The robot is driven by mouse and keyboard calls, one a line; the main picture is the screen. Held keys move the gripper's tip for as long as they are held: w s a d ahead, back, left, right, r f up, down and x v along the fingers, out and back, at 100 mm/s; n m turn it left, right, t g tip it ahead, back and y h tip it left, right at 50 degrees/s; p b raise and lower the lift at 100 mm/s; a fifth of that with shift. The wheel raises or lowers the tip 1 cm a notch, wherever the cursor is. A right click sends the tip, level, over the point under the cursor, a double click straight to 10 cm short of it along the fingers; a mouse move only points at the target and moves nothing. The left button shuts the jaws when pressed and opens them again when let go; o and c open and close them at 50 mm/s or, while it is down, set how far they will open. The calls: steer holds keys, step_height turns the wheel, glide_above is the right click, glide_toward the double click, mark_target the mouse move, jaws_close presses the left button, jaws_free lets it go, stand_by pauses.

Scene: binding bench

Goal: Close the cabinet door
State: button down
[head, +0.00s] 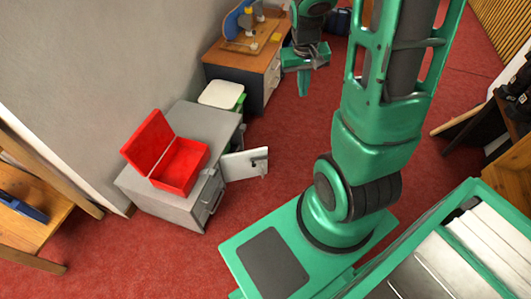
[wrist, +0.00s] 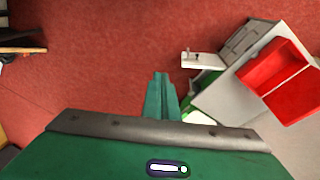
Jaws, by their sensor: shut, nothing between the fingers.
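The grey cabinet (head: 157,200) stands against the wall at left in the head view.
An open red box (head: 181,166) sits on the cabinet top. A white-and-green bin (head: 222,95) stands behind the cabinet. A wooden-topped desk (head: 240,62) is farther back. Red carpet (head: 285,135) is clear between the door and my base.

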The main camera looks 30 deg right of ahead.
steer(key=w+f+t, duration=0.1)
steer(key=w+f, duration=0.3)
steer(key=f, duration=0.3)
steer(key=w+f+n, duration=0.1)
steer(key=w+f, duration=0.2)
steer(key=f, duration=0.4)
steer(key=w+f+t, duration=0.1)
steer(key=w+f, duration=0.3)
steer(key=f, duration=0.2)
steer(key=a+f+t, duration=0.1)
steer(key=a+f, duration=0.1)
steer(key=f, duration=1)
steer(key=a+f, duration=0.2)
steer(key=f, duration=0.9)
steer(key=w+d+f, duration=0.2)
steer(key=w+f, duration=0.5)
steer(key=f, duration=0.2)
steer(key=shift+d+f+y, duration=0.15)
steer(key=shift+f+y, duration=0.1)
steer(key=shift+y, duration=0.05)
steer(key=shift+w, duration=0.1)
